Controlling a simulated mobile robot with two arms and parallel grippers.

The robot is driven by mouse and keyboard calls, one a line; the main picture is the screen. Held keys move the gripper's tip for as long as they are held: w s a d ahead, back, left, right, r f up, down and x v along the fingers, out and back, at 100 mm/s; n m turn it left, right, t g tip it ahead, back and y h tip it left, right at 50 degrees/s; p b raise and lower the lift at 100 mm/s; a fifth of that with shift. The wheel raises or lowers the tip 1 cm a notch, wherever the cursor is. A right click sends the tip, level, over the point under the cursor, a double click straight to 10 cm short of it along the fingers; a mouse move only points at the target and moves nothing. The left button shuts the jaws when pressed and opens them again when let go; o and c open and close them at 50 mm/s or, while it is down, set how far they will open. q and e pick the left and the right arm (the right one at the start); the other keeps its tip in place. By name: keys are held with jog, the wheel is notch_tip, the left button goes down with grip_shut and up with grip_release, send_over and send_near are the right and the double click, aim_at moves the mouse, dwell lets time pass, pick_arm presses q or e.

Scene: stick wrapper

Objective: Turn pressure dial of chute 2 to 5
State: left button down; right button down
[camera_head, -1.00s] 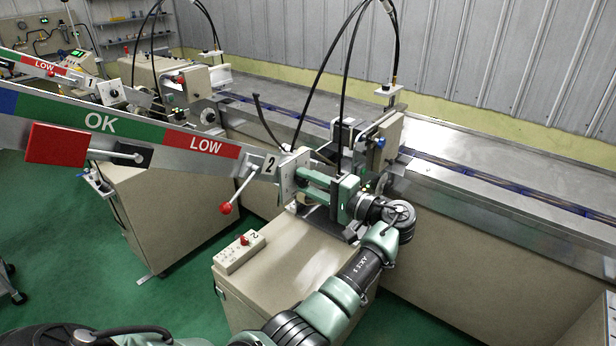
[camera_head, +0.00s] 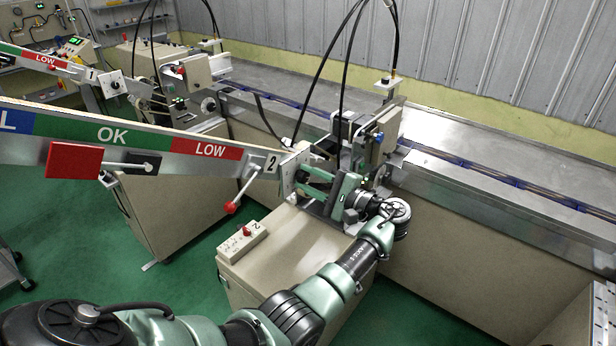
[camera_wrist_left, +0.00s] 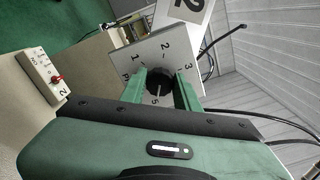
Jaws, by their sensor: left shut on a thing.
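The chute 2 pressure dial is a black round knob (camera_wrist_left: 159,82) on a pale square plate (camera_wrist_left: 130,58) with printed numbers around it. A white line on the knob points down the picture towards the 5. The plate also shows in the head view (camera_head: 288,172), at the end of the arm labelled 2 (camera_head: 271,163). My left gripper (camera_head: 305,178) is at this plate; the fingers hide the knob there. In the left wrist view its two green fingers (camera_wrist_left: 160,77) are on either side of the knob, shut on it. My right gripper is not in view.
A red-knobbed lever (camera_head: 231,207) hangs beside the plate. Black hoses (camera_head: 345,60) rise behind the gripper. Chute 1 (camera_head: 92,76) stands at the back left.

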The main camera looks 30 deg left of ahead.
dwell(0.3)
pick_arm(q)
jog(key=c, duration=1.1)
grip_release()
jog(key=shift+w, duration=0.1)
jog(key=shift+o, duration=0.2)
jog(key=d+b, duration=0.3)
jog(key=d, duration=0.5)
jog(key=shift+s+b, duration=0.3)
jog(key=shift+b, duration=0.05)
jog(key=shift+a, duration=0.1)
